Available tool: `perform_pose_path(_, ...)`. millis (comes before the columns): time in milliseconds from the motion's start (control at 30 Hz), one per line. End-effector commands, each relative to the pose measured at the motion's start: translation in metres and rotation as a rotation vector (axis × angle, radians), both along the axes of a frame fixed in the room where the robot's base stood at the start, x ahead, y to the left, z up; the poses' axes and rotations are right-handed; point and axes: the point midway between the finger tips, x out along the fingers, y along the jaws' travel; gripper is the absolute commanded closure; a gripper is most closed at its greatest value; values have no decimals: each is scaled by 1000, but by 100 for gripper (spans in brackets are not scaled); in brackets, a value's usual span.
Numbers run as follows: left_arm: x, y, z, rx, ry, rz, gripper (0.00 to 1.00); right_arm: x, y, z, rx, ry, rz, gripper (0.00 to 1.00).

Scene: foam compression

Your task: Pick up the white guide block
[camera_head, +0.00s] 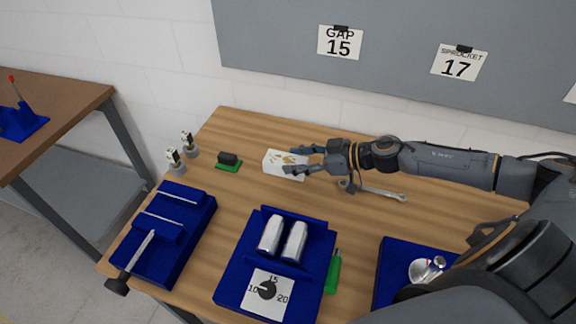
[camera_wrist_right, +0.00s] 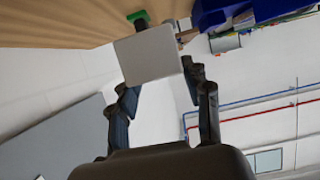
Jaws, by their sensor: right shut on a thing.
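The white guide block (camera_head: 272,166) is near the back of the wooden table in the head view, with brown-orange marks on its top. My right gripper (camera_head: 298,160) reaches in from the right and is shut on it, with one finger on each side. In the right wrist view, the block (camera_wrist_right: 148,54) shows a plain pale face between the two dark fingers of the gripper (camera_wrist_right: 158,88). I cannot tell whether the block touches the table. My left gripper is not in view.
A green piece with a black top (camera_head: 228,162) lies left of the block, and a wrench (camera_head: 385,193) lies under my right forearm. Blue fixtures (camera_head: 318,238) stand along the front, one with two silver cylinders (camera_head: 294,242). Bare wood lies between block and fixtures.

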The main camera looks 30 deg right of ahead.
Motion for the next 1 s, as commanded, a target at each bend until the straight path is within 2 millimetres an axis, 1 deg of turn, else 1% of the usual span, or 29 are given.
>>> perform_pose_path(33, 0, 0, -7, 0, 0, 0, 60, -11, -1, -5, -1, 8, 0, 91)
perform_pose_path(100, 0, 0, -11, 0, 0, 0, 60, -22, -1, 0, -3, 9, 3, 91)
perform_pose_path(167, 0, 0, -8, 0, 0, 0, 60, -28, -2, 6, 2, 8, -2, 91)
perform_pose_path(333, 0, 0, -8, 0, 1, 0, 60, -43, -2, 13, 0, 8, 1, 91)
perform_pose_path(400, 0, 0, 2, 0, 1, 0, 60, -49, -2, 20, 4, 9, 0, 91)
perform_pose_path(633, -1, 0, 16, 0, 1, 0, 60, -65, -3, 28, 2, 5, -1, 91)
perform_pose_path(700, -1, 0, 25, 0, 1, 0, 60, -71, -3, 33, 5, 5, -1, 91)
perform_pose_path(833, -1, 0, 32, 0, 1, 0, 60, -79, -3, 35, 4, 2, 0, 91)
perform_pose_path(1000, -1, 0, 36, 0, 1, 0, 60, -84, -4, 36, 4, 1, 0, 91)
